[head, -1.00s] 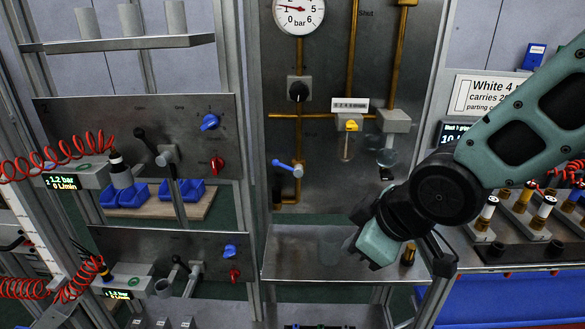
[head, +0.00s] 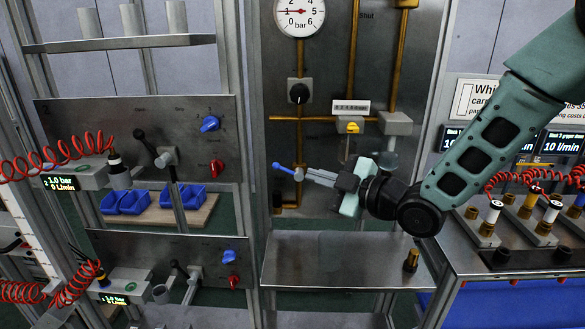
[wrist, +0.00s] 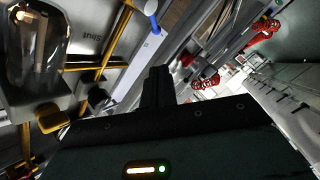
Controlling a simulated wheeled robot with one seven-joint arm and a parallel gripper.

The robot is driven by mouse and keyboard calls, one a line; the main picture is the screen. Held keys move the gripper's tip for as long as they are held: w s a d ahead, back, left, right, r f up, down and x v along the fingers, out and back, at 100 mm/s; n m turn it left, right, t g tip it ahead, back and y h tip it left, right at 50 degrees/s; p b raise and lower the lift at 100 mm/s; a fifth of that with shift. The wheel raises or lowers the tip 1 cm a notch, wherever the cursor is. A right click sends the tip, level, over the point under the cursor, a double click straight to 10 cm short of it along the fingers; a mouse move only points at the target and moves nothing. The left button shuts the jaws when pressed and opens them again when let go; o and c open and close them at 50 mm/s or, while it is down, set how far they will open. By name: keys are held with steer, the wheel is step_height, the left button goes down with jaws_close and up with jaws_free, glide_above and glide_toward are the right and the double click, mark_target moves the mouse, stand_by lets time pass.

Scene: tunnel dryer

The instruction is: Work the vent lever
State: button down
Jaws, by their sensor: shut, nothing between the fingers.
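The lever with a blue handle (head: 284,168) sits on the brass pipe low on the middle panel. Its handle points left and slightly up from a pale pivot. It also shows at the top of the wrist view (wrist: 152,12). I cannot read a label that names it as the vent lever. My gripper (head: 314,174) is shut and empty, with its fingers pointing left at the pivot, just right of it. In the wrist view the shut fingers (wrist: 158,75) point up towards the blue handle. I cannot tell whether they touch the lever.
A pressure gauge (head: 299,16) and a black knob (head: 299,92) are above on the panel. A clear bowl (wrist: 36,40) hangs near the gripper.

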mark_target(278, 168)
steer(key=w+a+p, duration=0.1)
steer(key=w, duration=0.1)
steer(key=w+a+f+p, duration=0.1)
steer(key=w+a, duration=0.1)
steer(key=w+a+p, duration=0.1)
steer(key=w+a, duration=0.1)
steer(key=shift+w+a+f, duration=0.1)
steer(key=shift+a+f, duration=0.05)
steer(key=shift+f, duration=0.2)
steer(key=shift+w+a+f, duration=0.1)
steer(key=shift+w+f, duration=0.2)
steer(key=shift+w, duration=0.1)
steer(key=n+h+b, duration=0.1)
steer(key=b, duration=0.1)
steer(key=a+f+n+g+h+b, duration=0.1)
steer(key=h+b, duration=0.1)
stand_by(0.4)
